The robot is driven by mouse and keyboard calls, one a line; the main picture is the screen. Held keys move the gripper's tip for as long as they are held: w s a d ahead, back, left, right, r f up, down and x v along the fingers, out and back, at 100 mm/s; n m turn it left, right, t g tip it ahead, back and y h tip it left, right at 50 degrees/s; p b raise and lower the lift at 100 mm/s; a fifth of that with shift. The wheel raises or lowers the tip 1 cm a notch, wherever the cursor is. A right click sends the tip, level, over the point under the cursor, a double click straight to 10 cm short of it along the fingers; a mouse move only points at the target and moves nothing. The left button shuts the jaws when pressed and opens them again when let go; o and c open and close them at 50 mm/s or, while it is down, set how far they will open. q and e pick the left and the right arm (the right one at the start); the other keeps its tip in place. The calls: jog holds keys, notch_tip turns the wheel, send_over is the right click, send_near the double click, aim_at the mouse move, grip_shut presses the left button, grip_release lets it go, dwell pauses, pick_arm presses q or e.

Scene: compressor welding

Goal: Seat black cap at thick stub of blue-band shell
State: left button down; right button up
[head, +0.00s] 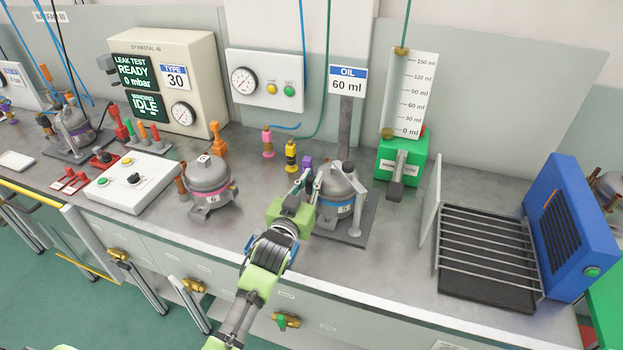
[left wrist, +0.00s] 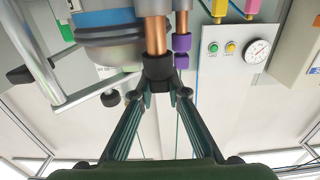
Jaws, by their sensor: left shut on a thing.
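The blue-band shell (head: 342,187) stands upright on a grey stand under the oil sign. In the left wrist view its blue band (left wrist: 106,18) shows at the upper left, in an inverted picture. My left gripper (head: 312,183) is at the shell's left side. In the left wrist view its fingers are shut on the black cap (left wrist: 158,69). The thick copper stub (left wrist: 155,36) meets the cap's open end in line. How deep it sits inside is hidden. A thinner copper stub beside it carries a purple cap (left wrist: 181,43). My right gripper is not in view.
A pink-band shell (head: 209,186) stands to the left. Pink (head: 267,143) and yellow-black (head: 291,156) couplers stand behind my left gripper. A green oil unit (head: 402,160) is close on the right, then a wire rack (head: 487,247) and a blue box (head: 565,230).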

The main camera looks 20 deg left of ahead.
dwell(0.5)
pick_arm(q)
jog(key=c, duration=1.9)
grip_release()
jog(key=shift+s, duration=0.1)
jog(key=shift+s+f, duration=0.15)
jog(key=shift+s, duration=0.15)
jog(key=s, duration=1.1)
jog(key=shift+a, duration=0.2)
jog(key=shift+s, duration=0.1)
